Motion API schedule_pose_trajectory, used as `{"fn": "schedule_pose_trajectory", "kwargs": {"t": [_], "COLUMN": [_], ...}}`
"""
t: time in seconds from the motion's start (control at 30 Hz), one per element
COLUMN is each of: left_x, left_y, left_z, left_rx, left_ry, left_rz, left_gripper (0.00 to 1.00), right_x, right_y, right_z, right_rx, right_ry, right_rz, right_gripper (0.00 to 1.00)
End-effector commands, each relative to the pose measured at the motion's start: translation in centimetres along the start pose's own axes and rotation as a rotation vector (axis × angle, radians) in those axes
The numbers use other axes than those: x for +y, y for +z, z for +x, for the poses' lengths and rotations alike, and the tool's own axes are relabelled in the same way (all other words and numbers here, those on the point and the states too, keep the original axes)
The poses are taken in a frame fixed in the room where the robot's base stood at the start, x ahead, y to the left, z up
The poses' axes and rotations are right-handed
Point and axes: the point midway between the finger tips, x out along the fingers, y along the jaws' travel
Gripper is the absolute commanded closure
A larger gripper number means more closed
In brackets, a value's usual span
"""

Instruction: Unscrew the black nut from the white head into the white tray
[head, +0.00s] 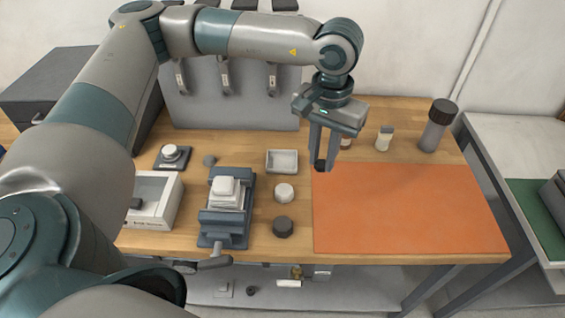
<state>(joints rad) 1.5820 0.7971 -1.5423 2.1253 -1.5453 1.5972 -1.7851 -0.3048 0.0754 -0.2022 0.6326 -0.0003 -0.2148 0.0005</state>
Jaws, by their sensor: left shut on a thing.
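My left gripper (321,162) hangs pointing down over the far left corner of the orange mat, just right of the tray. It is shut on a small dark piece, which looks like the black nut (320,166), held at the fingertips; the fingers hide part of it. The white tray (282,172) stands on the bench behind the middle and looks empty. The white head (225,189) sits upright in the grey-blue vise (222,228), with no black nut visible on it. My right gripper is not in view.
A white round part (284,192) and a dark round part (283,227) stand right of the vise. The orange mat (410,210) is bare. A dark-capped bottle (438,125) and small bottle (384,138) stand behind it. An open white box (153,200) is at left.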

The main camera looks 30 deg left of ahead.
Motion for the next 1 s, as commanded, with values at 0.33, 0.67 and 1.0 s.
{"fn": "schedule_pose_trajectory", "kwargs": {"t": [0.33, 0.67, 1.0], "left_x": [-0.7, -1.8, -3.1], "left_y": [-0.3, -0.7, -1.0], "left_z": [0.6, 1.5, 2.5], "left_rx": [-0.001, -0.005, -0.007], "left_ry": [0.004, 0.007, 0.007], "left_rz": [-0.366, -0.989, -1.648], "left_gripper": [1.0, 1.0, 1.0], "right_x": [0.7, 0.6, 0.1], "right_y": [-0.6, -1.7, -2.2], "right_z": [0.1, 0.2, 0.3], "right_rx": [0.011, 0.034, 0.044], "right_ry": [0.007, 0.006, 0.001], "right_rz": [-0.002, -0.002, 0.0], "right_gripper": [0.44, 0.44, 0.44]}}
